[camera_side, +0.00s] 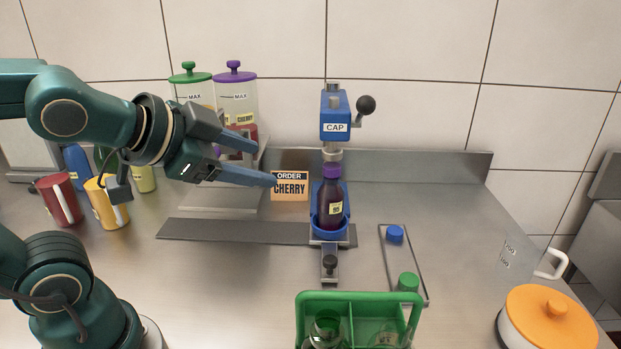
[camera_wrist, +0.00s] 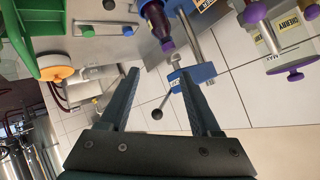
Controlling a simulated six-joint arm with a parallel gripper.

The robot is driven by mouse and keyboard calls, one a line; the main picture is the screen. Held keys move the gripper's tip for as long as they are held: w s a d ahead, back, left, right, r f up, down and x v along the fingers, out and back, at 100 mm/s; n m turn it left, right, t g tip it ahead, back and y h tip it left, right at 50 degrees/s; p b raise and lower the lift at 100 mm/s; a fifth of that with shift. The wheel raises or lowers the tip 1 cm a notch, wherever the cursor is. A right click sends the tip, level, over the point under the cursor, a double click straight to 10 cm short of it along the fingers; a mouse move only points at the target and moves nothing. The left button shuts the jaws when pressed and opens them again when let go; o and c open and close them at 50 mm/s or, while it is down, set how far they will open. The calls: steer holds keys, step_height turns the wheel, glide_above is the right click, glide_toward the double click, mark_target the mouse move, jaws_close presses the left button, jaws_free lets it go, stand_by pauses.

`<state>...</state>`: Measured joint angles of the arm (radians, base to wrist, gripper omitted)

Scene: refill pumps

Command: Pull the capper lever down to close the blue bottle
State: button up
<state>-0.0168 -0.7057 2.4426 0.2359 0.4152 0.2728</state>
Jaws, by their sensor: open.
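The blue capper (camera_side: 335,118), labelled CAP, stands at the back middle of the counter in the side view. Its lever with a black ball knob (camera_side: 366,105) sticks out at the upper right. A dark bottle (camera_side: 330,208) with a purple cap (camera_side: 331,171) stands upright in the blue holder under the capper head. My gripper (camera_side: 262,162) is open and empty, left of the capper and apart from it. In the wrist view the knob (camera_wrist: 157,114) shows between my open fingers (camera_wrist: 168,85), beyond them, and the bottle (camera_wrist: 155,18) is above.
An ORDER CHERRY card (camera_side: 290,186) stands left of the capper. Green- and purple-lidded dispensers (camera_side: 235,100) stand behind my gripper. A green crate (camera_side: 360,298) is in front, a tray with blue and green caps (camera_side: 395,235) to the right, and an orange-lidded pot (camera_side: 548,315) at far right.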

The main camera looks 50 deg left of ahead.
steer(key=s+d+f+n+g+h, duration=0.1)
steer(key=s+d+f+n+g, duration=0.25)
steer(key=s+f+g, duration=0.35)
steer(key=shift+s+d+r+m+g+h, duration=0.15)
steer(key=shift+s+d+m+h, duration=0.5)
steer(key=shift+m, duration=0.65)
steer(key=shift+s+d+f+m+g+h, duration=0.15)
steer(key=shift+s+d+m+h, duration=0.25)
steer(key=shift+d+m+h, duration=0.75)
steer(key=shift+s+d+r+m+g+h, duration=0.15)
steer(key=shift+s+d+m+h, duration=0.4)
steer(key=shift+m, duration=0.95)
steer(key=shift+d+y, duration=0.1)
steer(key=shift+y, duration=0.15)
